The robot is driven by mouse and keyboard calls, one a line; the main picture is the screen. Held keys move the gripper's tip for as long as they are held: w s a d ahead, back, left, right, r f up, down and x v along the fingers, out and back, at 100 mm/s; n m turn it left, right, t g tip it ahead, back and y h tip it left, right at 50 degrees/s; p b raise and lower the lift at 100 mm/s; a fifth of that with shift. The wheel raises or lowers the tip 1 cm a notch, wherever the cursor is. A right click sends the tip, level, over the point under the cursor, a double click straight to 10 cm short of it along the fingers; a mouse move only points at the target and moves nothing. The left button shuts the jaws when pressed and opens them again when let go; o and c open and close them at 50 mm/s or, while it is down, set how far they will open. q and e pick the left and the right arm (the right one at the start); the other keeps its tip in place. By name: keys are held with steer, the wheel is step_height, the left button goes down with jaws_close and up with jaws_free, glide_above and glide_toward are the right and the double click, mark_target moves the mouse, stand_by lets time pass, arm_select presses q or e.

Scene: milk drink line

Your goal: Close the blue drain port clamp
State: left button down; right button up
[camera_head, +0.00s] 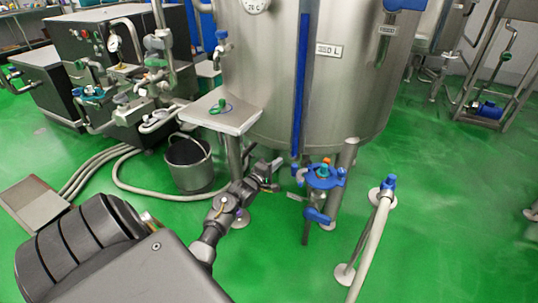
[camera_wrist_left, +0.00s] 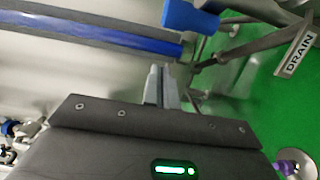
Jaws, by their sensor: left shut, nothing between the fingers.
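A blue fitting (camera_head: 325,177) with orange and green parts on top sits at the tank's lower front in the head view. A blue handle (camera_head: 318,216) hangs just below it. I cannot tell which part is the clamp or whether it is closed. My left gripper (camera_head: 277,162) is shut and empty, left of the blue fitting and apart from it. In the left wrist view the fingertips (camera_wrist_left: 160,72) are together, with a blue piece (camera_wrist_left: 190,17) beyond them and a DRAIN label (camera_wrist_left: 297,50) to the right. My right gripper is not in view.
The steel tank (camera_head: 265,75) rises behind the fitting, with a blue vertical strip (camera_head: 301,90). A small steel table (camera_head: 222,122) and a bucket (camera_head: 188,163) stand to the left. A pale pipe (camera_head: 369,243) with a blue top stands to the right. Green floor is open beyond it.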

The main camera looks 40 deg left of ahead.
arm_select(q)
steer(key=d, duration=0.2)
steer(key=w+d, duration=0.1)
steer(key=shift+w+d, duration=0.1)
steer(key=shift+d, duration=0.25)
steer(key=shift+p, duration=0.35)
